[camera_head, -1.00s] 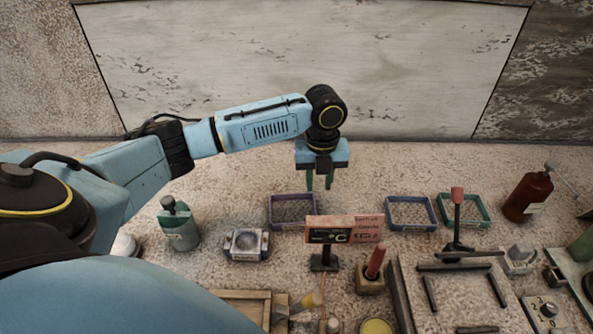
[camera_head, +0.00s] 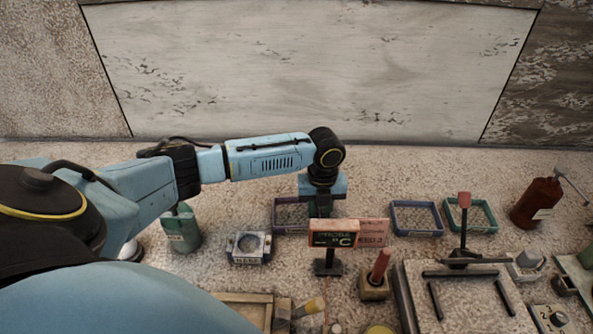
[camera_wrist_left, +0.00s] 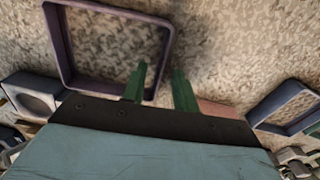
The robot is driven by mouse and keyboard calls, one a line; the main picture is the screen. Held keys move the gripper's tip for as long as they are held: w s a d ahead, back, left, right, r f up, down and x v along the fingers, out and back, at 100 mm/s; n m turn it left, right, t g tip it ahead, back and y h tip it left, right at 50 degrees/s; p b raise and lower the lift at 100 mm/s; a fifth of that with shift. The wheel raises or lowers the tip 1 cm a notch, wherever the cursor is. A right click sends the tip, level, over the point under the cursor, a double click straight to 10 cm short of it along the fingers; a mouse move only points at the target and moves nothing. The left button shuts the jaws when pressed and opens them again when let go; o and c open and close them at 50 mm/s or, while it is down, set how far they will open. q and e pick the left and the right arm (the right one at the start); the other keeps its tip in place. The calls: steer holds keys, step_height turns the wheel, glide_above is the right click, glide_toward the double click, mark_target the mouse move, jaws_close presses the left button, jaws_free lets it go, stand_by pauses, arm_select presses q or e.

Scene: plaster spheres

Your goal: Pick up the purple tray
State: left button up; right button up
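The purple tray (camera_head: 289,230) lies on the stone-like tabletop, left of centre at the back. Its right part is hidden behind my left gripper (camera_head: 320,211). The left wrist view shows the tray's rim (camera_wrist_left: 167,45) at the upper left. There, my left gripper (camera_wrist_left: 160,82) has its two green fingers apart, one on each side of the line of the tray's right wall. Nothing shows held between them. I cannot tell whether the fingers touch the wall. My right gripper is not in view.
A display sign (camera_head: 334,240) stands close in front of the gripper. A blue tray (camera_head: 416,234) and a green tray (camera_head: 482,230) lie to the right. Tabletop behind is clear.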

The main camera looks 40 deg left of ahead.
arm_select(q)
jaws_close()
